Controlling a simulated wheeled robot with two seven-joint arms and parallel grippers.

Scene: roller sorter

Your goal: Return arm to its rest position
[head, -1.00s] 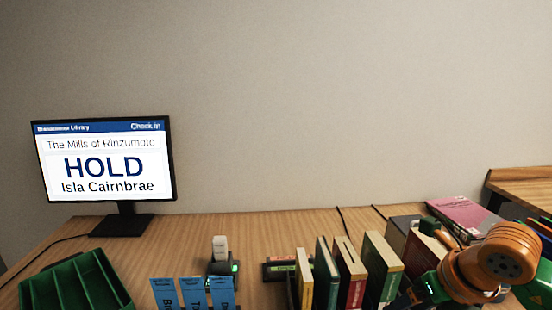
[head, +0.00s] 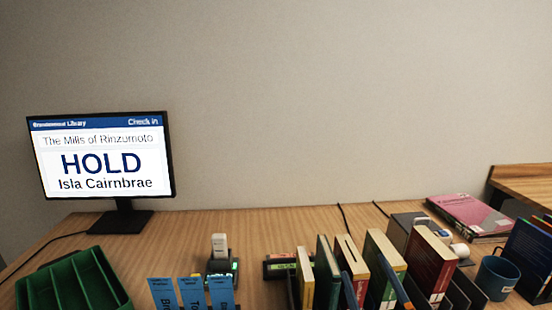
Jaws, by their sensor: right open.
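No whole arm shows in the head view. Two slim blue fingers of my right gripper (head: 366,272) rise from the bottom edge, apart and with no held object visible between them. They stand in front of the row of upright books (head: 379,258). The rest of the right gripper and its arm are below the picture. My left gripper is not in view.
A monitor (head: 103,165) at the left reads HOLD, Isla Cairnbrae. A green tray (head: 68,283), blue label cards (head: 192,292) and a scanner in its stand (head: 220,262) are at the front. A blue mug (head: 497,277) and pink book (head: 469,213) are right. The desk's back middle is clear.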

